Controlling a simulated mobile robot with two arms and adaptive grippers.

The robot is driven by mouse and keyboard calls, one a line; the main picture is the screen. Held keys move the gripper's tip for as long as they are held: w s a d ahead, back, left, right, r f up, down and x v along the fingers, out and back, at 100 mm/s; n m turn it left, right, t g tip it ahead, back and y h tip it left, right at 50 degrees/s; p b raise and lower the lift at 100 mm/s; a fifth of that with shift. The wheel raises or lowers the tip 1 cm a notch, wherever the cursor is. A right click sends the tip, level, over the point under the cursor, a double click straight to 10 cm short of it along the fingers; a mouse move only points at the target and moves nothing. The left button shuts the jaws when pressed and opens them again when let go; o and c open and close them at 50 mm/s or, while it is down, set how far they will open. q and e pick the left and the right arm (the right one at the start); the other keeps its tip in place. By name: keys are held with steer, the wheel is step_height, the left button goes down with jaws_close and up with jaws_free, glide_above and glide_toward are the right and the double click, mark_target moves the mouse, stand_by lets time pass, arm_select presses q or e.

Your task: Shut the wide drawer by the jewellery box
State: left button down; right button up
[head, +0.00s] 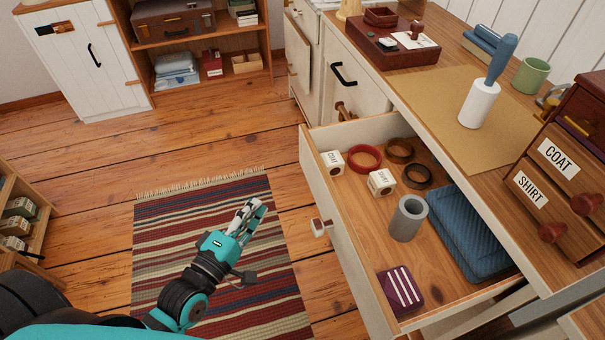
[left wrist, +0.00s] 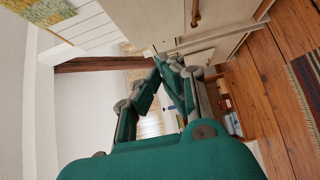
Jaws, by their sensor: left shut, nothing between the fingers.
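The wide drawer (head: 335,205) is pulled out from under the wooden desk top (head: 450,90). Its pale front has a small white and red knob (head: 321,227). A dark red box with a gold clasp (head: 585,112), which may be the jewellery box, is cut off at the right edge above the drawer. My left gripper (head: 252,212) is shut and empty, above the striped rug and left of the drawer front, apart from it. Its closed fingers (left wrist: 172,75) also show in the left wrist view. My right gripper is not in view.
The drawer holds a grey cylinder (head: 408,218), a blue folded item (head: 468,235), a purple item (head: 400,290), rings and labelled cubes. A lint roller (head: 483,100) and green cup (head: 531,76) stand on the desk. The striped rug (head: 200,240) is clear.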

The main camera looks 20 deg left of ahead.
arm_select(q)
glide_toward(305, 158)
steer(key=w+a, duration=0.2)
steer(key=w, duration=0.1)
steer(key=shift+w+d+f+b, duration=0.1)
steer(key=shift+w+d+b, duration=0.2)
steer(key=shift+w+d, duration=0.3)
steer(key=shift+w+d+f+b, duration=0.1)
steer(key=shift+w+d+b, duration=0.25)
steer(key=shift+d, duration=0.45)
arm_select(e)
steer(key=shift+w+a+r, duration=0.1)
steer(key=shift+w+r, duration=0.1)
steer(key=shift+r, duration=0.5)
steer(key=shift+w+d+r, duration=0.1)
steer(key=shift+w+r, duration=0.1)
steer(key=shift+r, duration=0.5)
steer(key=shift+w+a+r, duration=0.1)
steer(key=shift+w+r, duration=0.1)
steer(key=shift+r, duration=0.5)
arm_select(q)
steer(key=shift+w, duration=0.15)
